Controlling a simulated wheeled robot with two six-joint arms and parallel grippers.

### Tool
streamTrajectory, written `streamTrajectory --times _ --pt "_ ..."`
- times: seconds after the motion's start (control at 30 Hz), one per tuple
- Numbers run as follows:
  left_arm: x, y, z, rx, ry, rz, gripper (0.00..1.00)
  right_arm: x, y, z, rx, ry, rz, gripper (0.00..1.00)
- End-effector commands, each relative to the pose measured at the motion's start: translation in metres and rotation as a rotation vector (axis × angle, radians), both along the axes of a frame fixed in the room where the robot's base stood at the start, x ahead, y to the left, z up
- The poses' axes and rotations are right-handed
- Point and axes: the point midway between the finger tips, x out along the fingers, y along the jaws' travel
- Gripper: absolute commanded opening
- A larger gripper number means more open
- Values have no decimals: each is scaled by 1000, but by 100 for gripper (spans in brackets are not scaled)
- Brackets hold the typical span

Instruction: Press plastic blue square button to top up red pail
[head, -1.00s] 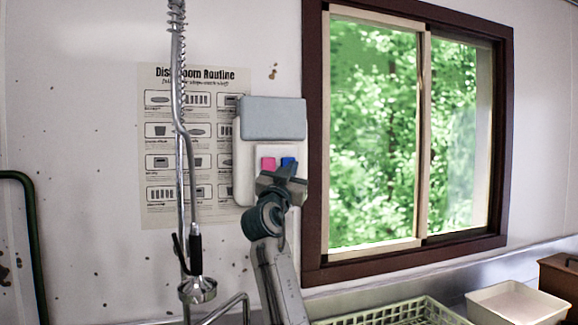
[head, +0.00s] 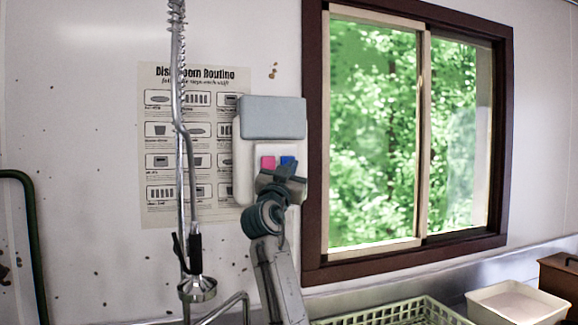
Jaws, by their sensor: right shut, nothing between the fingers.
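The blue square button (head: 288,160) is on the front panel of a white wall dispenser (head: 243,165) with a grey top. The gripper hides part of the panel, and I cannot tell if the tips touch the button. The red pail is not in view. My left gripper is not in view.
A chrome spray hose and tap (head: 196,288) hang left of the dispenser, before a wall poster (head: 150,215). A dark-framed window (head: 312,200) is on the right. A pale green rack (head: 400,312), a cream tub (head: 512,304) and a brown box (head: 560,275) stand at lower right.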

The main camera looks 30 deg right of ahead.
Motion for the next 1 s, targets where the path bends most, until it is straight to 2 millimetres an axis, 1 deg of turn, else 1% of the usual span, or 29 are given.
streamTrajectory --times 0.03,0.13,0.57,1.0 --pt "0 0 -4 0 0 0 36 2 -1 -2 0 0 0 0" --pt "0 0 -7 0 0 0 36 5 -1 -2 1 1 0 0" --pt "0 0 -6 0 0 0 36 6 -2 0 -1 1 0 0" --pt "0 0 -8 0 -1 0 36 11 -3 0 -1 1 0 0"
